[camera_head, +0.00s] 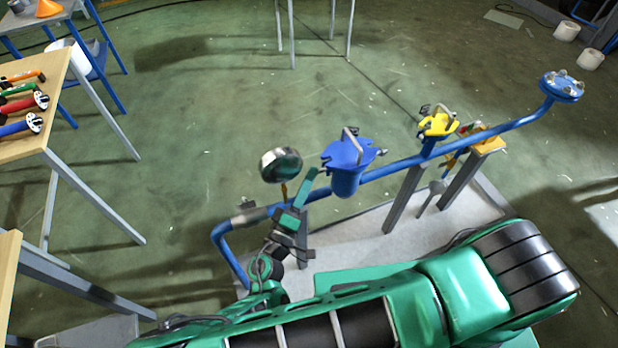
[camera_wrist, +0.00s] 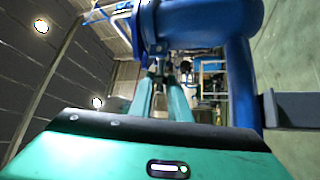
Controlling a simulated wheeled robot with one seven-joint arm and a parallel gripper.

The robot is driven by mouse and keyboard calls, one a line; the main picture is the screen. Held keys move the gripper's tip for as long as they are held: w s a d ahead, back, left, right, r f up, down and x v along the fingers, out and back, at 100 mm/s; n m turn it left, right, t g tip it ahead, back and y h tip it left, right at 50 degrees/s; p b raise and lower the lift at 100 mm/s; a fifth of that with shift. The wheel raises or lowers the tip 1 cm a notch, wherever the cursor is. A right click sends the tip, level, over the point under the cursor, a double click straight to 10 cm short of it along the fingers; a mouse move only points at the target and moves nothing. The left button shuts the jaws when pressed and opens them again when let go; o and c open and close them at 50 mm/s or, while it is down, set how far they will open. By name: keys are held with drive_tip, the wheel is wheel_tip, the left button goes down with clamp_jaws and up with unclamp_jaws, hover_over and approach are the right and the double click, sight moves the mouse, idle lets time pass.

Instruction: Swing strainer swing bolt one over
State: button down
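The blue strainer (camera_head: 346,172) stands on the blue pipe in the middle of the head view, with a notched lid and a grey handle on top. In the wrist view its blue body (camera_wrist: 205,22) fills the upper middle. My gripper (camera_head: 310,181) is at the left side of the strainer, just below the lid rim. In the wrist view its two green fingers (camera_wrist: 158,76) stand apart, with a small dark metal part between or just behind their tips. This may be a swing bolt; whether the fingers touch it cannot be told. Individual swing bolts are too small to identify.
A round gauge (camera_head: 281,164) stands close left of my gripper. A yellow-topped fitting (camera_head: 437,125) and a blue flange (camera_head: 562,87) lie along the pipe (camera_head: 405,163) to the right. A wooden table (camera_head: 40,130) with tools is at far left. Open floor lies behind the strainer.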

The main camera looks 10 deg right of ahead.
drive_tip(key=shift+r+m+g+y, duration=0.8)
drive_tip(key=shift+r+m+g, duration=0.4)
drive_tip(key=shift+m+g, duration=0.4)
drive_tip(key=shift+d, duration=0.1)
drive_tip(key=c, duration=1.9)
unclamp_jaws()
drive_tip(key=shift+s, duration=0.1)
drive_tip(key=v, duration=1)
drive_tip(key=shift+s+a, duration=0.2)
drive_tip(key=shift+a, duration=0.15)
